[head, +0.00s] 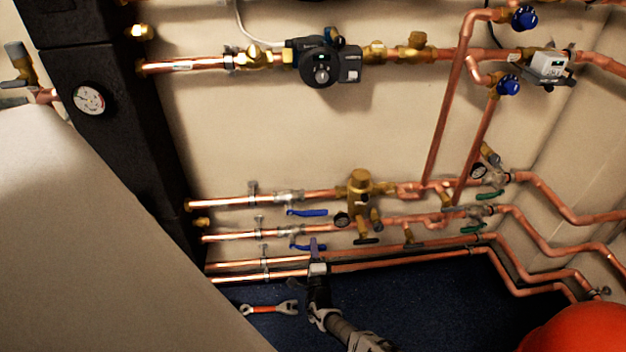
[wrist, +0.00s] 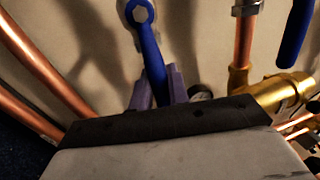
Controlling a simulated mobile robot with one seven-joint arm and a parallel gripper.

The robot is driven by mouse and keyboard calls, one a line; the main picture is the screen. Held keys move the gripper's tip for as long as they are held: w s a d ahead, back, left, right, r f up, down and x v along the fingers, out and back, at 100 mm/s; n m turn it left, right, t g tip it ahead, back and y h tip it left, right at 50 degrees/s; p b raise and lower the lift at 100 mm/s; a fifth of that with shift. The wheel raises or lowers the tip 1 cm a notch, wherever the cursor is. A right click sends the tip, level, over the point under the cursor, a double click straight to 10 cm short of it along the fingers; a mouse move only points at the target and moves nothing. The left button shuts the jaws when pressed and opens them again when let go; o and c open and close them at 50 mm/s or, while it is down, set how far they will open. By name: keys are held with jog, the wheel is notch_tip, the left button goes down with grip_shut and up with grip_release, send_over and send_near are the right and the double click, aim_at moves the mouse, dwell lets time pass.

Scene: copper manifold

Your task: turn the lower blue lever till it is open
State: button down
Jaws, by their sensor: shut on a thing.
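The lower blue lever (head: 303,247) sits on a valve of the second copper pipe from the top of the lower group. In the head view it runs from its pivot roughly along the pipe to my gripper (head: 315,245). In the wrist view the lever (wrist: 150,50) comes down from its hex bolt at the top. Its free end lies between the two purple fingers of my gripper (wrist: 160,88). The fingers are shut on it. The lever's tip is hidden behind the gripper body.
The upper blue lever (head: 306,212) is close above. Brass fittings (head: 361,185) stand to the right. Copper pipes (head: 275,278) run below, near my gripper. A wrench (head: 270,308) lies on the dark blue floor. An orange-red object (head: 580,335) is at the lower right.

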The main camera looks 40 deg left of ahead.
jog(key=shift+r+n, duration=0.25)
jog(key=shift+n, duration=0.25)
jog(key=c, duration=1.4)
grip_release()
jog(key=shift+d+p, duration=0.1)
jog(key=shift+p, duration=0.2)
jog(key=shift+p+v, duration=2.5)
jog(key=shift+v, duration=4.35)
jog(key=shift+f, duration=0.1)
